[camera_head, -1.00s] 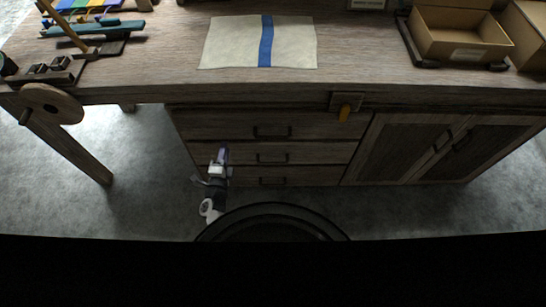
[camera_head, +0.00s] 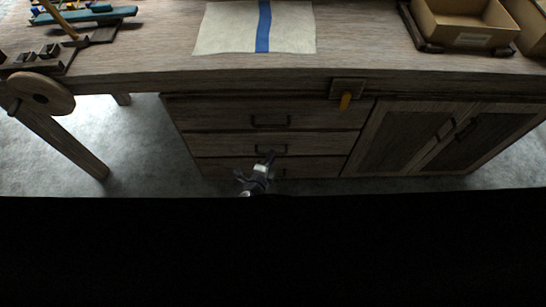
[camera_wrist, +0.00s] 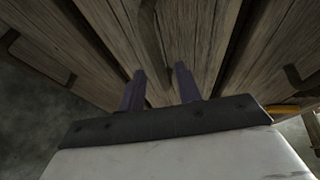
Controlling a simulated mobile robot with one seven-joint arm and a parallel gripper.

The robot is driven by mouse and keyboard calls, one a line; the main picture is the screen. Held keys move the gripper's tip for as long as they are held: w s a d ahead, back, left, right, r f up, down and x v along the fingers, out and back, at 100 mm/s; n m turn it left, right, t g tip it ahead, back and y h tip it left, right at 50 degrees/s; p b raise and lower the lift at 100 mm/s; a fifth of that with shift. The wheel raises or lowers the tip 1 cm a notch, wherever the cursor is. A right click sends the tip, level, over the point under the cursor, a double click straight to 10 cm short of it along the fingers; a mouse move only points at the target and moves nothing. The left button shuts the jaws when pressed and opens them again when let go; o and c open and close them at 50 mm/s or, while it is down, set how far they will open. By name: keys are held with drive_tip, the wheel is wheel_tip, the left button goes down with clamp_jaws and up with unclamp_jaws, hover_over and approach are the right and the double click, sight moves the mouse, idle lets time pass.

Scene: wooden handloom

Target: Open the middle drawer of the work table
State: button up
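The work table (camera_head: 140,75) has a stack of three drawers, all shut. The middle drawer (camera_head: 215,144) has a dark bar handle (camera_head: 283,150) at its centre. My gripper (camera_head: 268,159) is in front of the lower edge of that drawer, close below its handle and partly overlapping it in the head view. In the wrist view my gripper (camera_wrist: 161,86) has two purple fingers apart with nothing held between them. They point at the wooden drawer fronts, and a dark handle (camera_wrist: 155,35) lies ahead of the gap. I cannot tell whether the fingers touch anything.
The top drawer (camera_head: 220,113) is above and the bottom drawer (camera_head: 225,168) below. A table leg (camera_head: 65,145) and wooden wheel (camera_head: 40,92) are on the left.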

drive_tip(key=shift+b+x, duration=0.5)
drive_tip(key=shift+x, duration=0.95)
drive_tip(key=shift+c, duration=0.3)
clamp_jaws()
